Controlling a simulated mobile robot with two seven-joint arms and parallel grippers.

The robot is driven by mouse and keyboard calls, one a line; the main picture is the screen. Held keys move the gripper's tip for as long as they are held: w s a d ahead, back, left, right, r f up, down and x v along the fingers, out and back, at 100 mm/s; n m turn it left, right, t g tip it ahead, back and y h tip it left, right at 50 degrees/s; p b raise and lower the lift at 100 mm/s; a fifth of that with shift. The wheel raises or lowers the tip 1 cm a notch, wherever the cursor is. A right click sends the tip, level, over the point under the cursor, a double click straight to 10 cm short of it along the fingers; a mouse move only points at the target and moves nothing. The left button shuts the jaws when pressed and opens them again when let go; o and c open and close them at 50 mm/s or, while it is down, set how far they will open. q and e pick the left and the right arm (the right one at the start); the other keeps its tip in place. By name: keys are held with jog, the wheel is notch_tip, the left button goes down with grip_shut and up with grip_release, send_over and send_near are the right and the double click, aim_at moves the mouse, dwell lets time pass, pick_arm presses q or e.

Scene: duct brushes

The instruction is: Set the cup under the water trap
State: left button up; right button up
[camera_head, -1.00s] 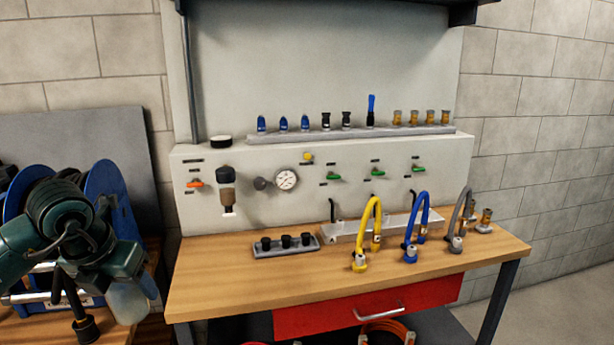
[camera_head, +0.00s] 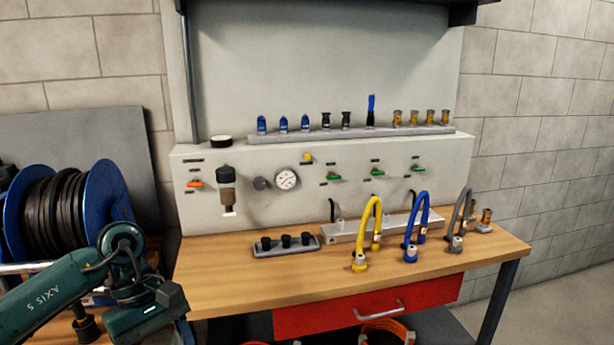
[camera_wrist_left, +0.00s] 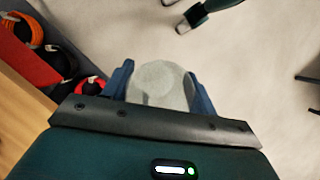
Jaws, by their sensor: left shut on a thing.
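The water trap (camera_head: 227,190), a black-topped brownish bowl with a pale tip, hangs on the front of the grey panel at the left. My left gripper (camera_wrist_left: 159,80) is shut on the cup (camera_wrist_left: 160,86), a pale translucent round thing between its blue fingers in the left wrist view. In the head view the left hand is low, left of the bench and well below and left of the trap. The cup and fingertips do not show there.
The wooden bench top (camera_head: 210,285) is clear below the trap. A grey holder with black fittings (camera_head: 285,247) stands to its right, then yellow (camera_head: 375,225), blue and grey hoses. Hose reels (camera_head: 70,210) stand at left. A red drawer (camera_head: 360,312) is under the bench.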

pick_arm(q)
jog(key=s+m+y, duration=0.1)
jog(key=m, duration=0.2)
jog(key=s+d+f+m+g+y, duration=0.1)
jog(key=m, duration=0.2)
jog(key=s+d+f+m+y, duration=0.1)
jog(key=m, duration=0.2)
jog(key=shift+s+m, duration=0.15)
jog(key=shift+m, duration=0.15)
